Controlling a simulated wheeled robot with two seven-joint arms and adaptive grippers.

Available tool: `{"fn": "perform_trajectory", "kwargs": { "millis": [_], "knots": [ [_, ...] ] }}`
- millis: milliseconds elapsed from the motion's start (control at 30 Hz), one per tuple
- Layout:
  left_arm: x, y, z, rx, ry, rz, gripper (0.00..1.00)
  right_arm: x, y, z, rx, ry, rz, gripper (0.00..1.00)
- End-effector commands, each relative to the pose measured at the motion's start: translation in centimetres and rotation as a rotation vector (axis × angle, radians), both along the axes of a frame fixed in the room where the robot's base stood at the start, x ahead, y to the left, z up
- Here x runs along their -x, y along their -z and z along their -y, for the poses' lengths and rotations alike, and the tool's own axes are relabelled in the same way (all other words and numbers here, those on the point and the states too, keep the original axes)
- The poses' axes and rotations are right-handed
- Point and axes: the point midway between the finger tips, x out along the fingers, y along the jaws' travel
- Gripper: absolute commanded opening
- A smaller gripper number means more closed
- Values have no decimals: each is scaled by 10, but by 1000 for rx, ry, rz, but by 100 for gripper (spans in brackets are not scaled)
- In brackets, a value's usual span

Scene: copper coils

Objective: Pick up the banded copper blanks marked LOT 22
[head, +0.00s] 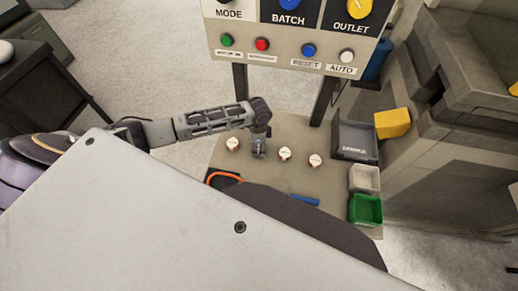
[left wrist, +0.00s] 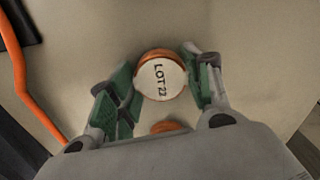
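A round copper blank (left wrist: 159,76) with a white top marked LOT 22 lies between the fingers of my left gripper (head: 259,153) in the left wrist view. The fingers stand open on either side of it, with the right one very close. Part of another copper piece (left wrist: 168,127) shows below it, mostly hidden by the gripper body. In the head view, three white-topped blanks stand on the table: one left of the gripper (head: 232,144), one right of it (head: 285,153) and one farther right (head: 315,160). Their marks are too small to read. My right gripper is not in view.
A dark grey bin (head: 352,137), a white bin (head: 364,178) and a green bin (head: 365,210) line the table's right side. An orange cable (left wrist: 37,98) and a blue object (head: 305,200) lie near the front. A control panel (head: 290,52) rises behind.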

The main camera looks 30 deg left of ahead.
Motion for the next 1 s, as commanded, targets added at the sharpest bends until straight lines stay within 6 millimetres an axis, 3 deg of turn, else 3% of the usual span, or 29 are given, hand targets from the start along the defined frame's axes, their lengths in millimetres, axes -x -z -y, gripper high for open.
{"fn": "perform_trajectory", "kwargs": {
  "millis": [33, 167, 567, 767, 1000],
  "knots": [
    [0, 0, 0, 0, 0, 0, 38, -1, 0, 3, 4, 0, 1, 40],
    [0, 0, 0, 0, 0, 0, 22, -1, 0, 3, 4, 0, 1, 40],
    [-1, -6, 0, 0, 0, 1, 21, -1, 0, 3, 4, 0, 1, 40],
    [-1, -24, 0, 0, 0, 2, 21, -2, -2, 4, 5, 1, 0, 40],
    [-1, -60, 0, 1, 1, 3, 21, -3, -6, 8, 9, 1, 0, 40]
  ]
}}
